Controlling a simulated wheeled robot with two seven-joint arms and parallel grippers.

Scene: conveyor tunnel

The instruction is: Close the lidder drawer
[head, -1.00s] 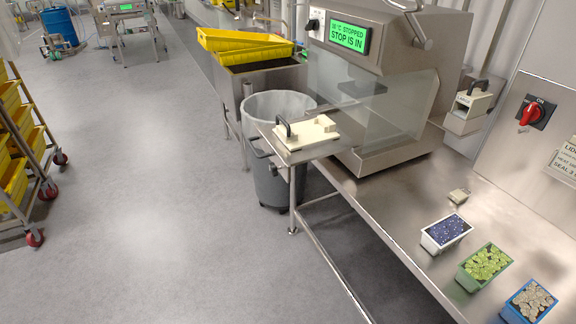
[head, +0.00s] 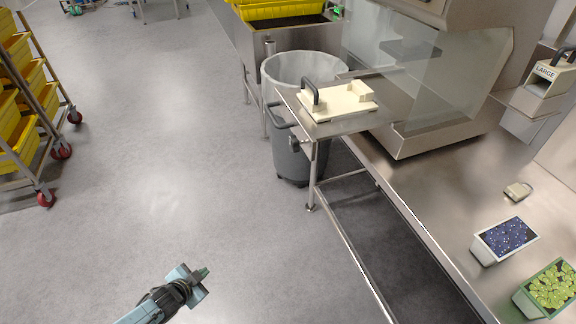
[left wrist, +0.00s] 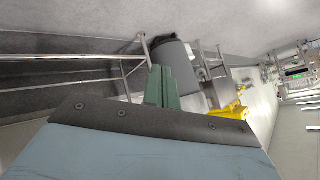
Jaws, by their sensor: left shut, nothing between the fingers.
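The lidder (head: 440,70) is a steel machine with a clear guard on the bench at the upper right. Its drawer (head: 325,122) sticks out to the left, with a cream tray insert (head: 338,101) with a black handle on top and a dark handle (head: 283,118) on its left front edge. My left gripper (head: 196,279) is at the bottom left of the head view, over bare floor, well apart from the drawer. It is shut and empty; its green fingers (left wrist: 163,88) also show in the left wrist view. My right gripper is not in view.
A grey bin (head: 290,150) with a clear liner stands under the drawer. Trays of purple (head: 505,237) and green (head: 552,287) contents sit on the bench at right. A rack of yellow crates (head: 20,130) stands at left. Floor between is clear.

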